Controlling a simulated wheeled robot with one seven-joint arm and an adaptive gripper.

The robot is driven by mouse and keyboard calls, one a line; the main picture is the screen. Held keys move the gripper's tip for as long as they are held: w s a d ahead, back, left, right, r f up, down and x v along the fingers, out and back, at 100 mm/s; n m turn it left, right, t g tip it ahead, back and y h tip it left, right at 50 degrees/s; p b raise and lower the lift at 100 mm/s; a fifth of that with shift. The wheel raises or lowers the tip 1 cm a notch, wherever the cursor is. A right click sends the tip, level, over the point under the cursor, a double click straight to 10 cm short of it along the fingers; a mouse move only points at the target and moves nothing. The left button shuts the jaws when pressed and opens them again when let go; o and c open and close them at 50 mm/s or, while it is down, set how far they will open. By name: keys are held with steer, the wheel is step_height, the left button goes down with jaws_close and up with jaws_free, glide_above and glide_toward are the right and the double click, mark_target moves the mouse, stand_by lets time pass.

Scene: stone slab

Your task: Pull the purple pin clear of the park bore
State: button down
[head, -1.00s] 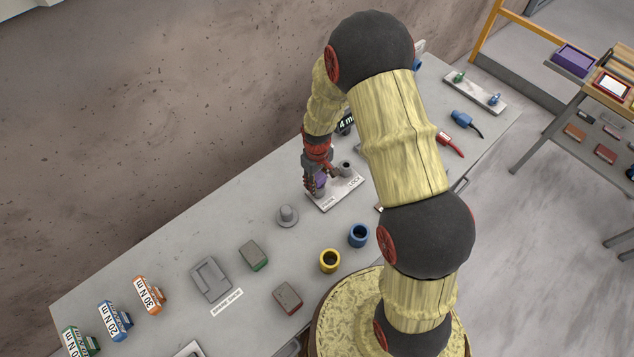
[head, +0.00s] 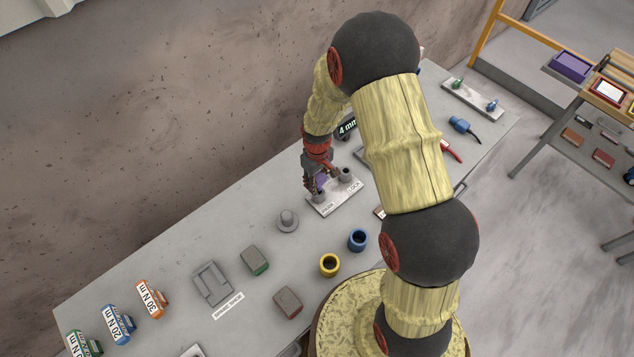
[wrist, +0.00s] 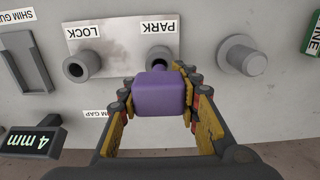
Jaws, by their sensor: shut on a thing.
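The purple pin (wrist: 162,92) is held by its block-shaped head between the two fingers of my gripper (wrist: 160,108) in the wrist view. In the head view, my gripper (head: 315,187) is at the park end of the light plate (head: 334,200), and a bit of purple pin (head: 321,179) shows between its fingers.
A grey knob-like post (wrist: 243,55) stands close to the park side. A 4 mm display (wrist: 35,141) and the shim gauge holder (wrist: 25,62) are on the lock side. Yellow (head: 329,265) and blue (head: 358,240) cups stand nearer my base.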

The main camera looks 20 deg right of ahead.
mark_target(317, 175)
steer(key=shift+r, duration=0.1)
steer(key=shift+r+p, duration=1.8)
steer(key=shift+r, duration=1.15)
steer(key=shift+f, duration=0.1)
